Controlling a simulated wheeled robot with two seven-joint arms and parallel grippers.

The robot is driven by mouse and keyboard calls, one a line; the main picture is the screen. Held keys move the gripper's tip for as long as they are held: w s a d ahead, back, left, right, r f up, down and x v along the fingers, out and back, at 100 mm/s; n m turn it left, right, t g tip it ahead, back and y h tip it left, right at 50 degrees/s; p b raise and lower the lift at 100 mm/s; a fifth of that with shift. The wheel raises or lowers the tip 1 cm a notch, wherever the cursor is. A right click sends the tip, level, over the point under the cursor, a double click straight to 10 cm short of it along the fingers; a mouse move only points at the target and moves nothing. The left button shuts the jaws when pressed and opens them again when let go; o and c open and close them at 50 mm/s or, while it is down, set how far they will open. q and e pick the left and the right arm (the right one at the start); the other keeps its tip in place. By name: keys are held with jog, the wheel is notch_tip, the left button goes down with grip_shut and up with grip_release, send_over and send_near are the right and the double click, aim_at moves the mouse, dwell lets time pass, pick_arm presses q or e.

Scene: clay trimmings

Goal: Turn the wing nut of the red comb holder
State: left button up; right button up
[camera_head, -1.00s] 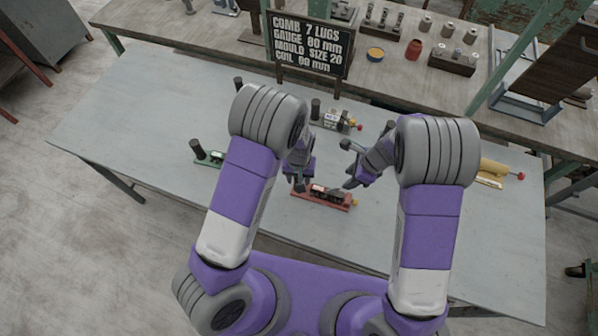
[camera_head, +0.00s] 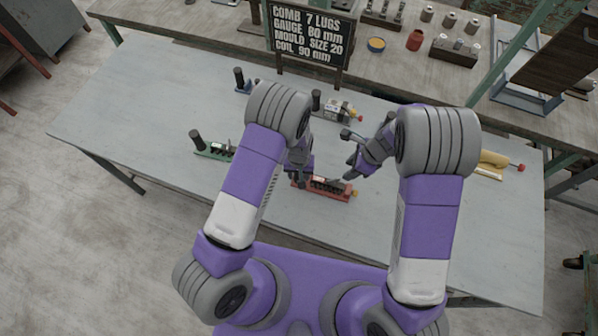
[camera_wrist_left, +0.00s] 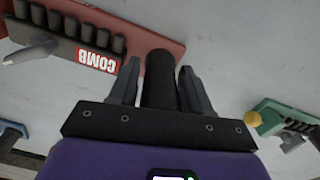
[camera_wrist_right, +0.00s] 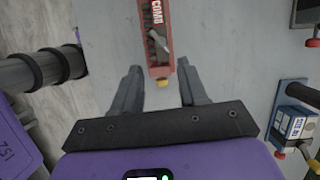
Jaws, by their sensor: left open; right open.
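The red comb holder (camera_head: 338,194) lies on the grey table in front of me, with a "COMB" label. Its black upright handle (camera_wrist_left: 160,80) stands between the spread fingers of my left gripper (camera_wrist_left: 158,85), with slim gaps showing on both sides. A grey wing-shaped piece (camera_wrist_left: 30,52), apparently the wing nut, sits on the holder; it also shows in the right wrist view (camera_wrist_right: 158,41). My right gripper (camera_wrist_right: 160,88) is open and empty, back from that end.
A green holder (camera_head: 215,152) lies to the left and a blue one (camera_head: 243,86) behind it. A white-and-black block holder (camera_head: 338,109) is behind the red one, a yellow holder (camera_head: 491,164) at right. A sign (camera_head: 308,37) stands at the back. The table's left is clear.

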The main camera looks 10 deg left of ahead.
aim_at(336, 179)
pick_arm(q)
grip_shut()
pick_arm(e)
jog(key=shift+c, duration=0.7)
jog(key=s+a+f+n+g, duration=0.1)
jog(key=s+a+n+g, duration=0.1)
jog(key=n, duration=0.9)
jog(key=s+a+f+n+g, duration=0.1)
jog(key=s+n+g, duration=0.15)
jog(key=n, duration=0.95)
jog(key=w+d+r+n+t, duration=0.3)
jog(key=w+n, duration=0.4)
jog(key=n, duration=1.2)
jog(key=shift+g, duration=0.35)
jog(key=x, duration=1.1)
jog(key=shift+d, duration=0.1)
jog(key=shift+c, duration=0.3)
